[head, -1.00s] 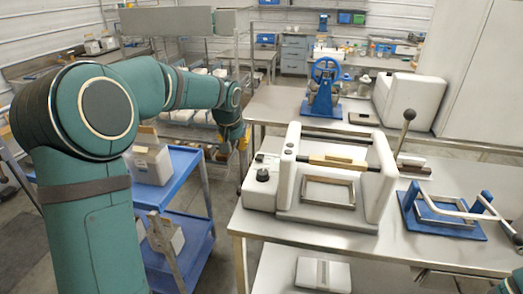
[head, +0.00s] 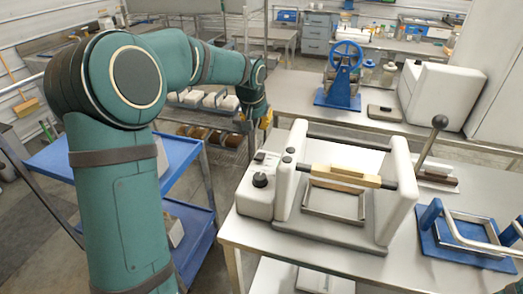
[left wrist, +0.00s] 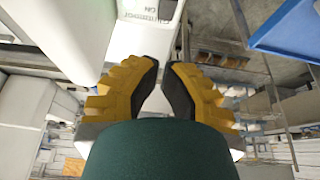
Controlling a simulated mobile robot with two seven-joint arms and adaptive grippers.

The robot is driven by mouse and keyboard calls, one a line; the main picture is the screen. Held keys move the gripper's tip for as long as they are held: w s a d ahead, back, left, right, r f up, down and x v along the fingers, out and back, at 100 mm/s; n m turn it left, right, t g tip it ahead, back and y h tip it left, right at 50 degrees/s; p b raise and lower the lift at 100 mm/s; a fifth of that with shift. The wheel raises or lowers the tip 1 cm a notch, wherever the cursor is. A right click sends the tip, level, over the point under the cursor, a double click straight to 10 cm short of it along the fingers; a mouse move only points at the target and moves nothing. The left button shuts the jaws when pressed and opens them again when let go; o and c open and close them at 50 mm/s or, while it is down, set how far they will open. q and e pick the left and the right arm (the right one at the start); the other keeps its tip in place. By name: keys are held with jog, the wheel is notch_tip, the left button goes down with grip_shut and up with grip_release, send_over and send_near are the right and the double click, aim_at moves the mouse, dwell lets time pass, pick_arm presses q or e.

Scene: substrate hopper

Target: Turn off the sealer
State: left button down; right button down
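The sealer (head: 392,225) is a white bench machine with a tan bar (head: 338,175) across its front and a metal frame on its bed. Its control box (head: 255,200) at the left carries a black knob (head: 260,180) and a small panel (head: 266,158) on top. My left gripper (head: 256,120) has yellow and black fingers and is beyond the control box, apart from it. In the left wrist view its fingertips (left wrist: 162,66) nearly meet with nothing between them. A white surface with upside-down lettering (left wrist: 150,10) shows beyond them. My right gripper is out of view.
A blue press (head: 470,240) stands right of the sealer, and a lever with a dark ball (head: 439,122) rises behind it. A blue wheel device (head: 345,75) stands on the back bench. A blue cart (head: 185,165) is at the left, below my arm.

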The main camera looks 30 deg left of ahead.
pick_arm(q)
jog(key=b, duration=0.1)
send_over(260, 159)
jog(key=w, duration=0.2)
jog(key=f, duration=0.9)
jog(key=shift+w+a+f, duration=0.1)
jog(key=shift+a+f, duration=0.05)
jog(key=shift+a, duration=0.1)
jog(key=shift+s+d+f, duration=0.1)
jog(key=shift+s+f, duration=0.1)
jog(key=shift+f, duration=0.4)
jog(key=shift+s+f, duration=0.2)
jog(key=shift+f, duration=0.35)
jog(key=shift+s+f+b, duration=0.3)
jog(key=shift+f+b, duration=0.05)
jog(key=shift+f, duration=0.35)
jog(key=b, duration=0.2)
jog(key=f+t+b, duration=0.1)
jog(key=b, duration=0.1)
jog(key=shift+s+d+f, duration=0.15)
jog(key=shift+s+f, duration=0.05)
jog(key=shift+s, duration=0.15)
jog(key=shift+s+d+f+b, duration=0.15)
jog(key=shift+s+b, duration=0.15)
jog(key=shift+b, duration=0.45)
jog(key=shift+r, duration=0.2)
jog(key=shift+p, duration=0.3)
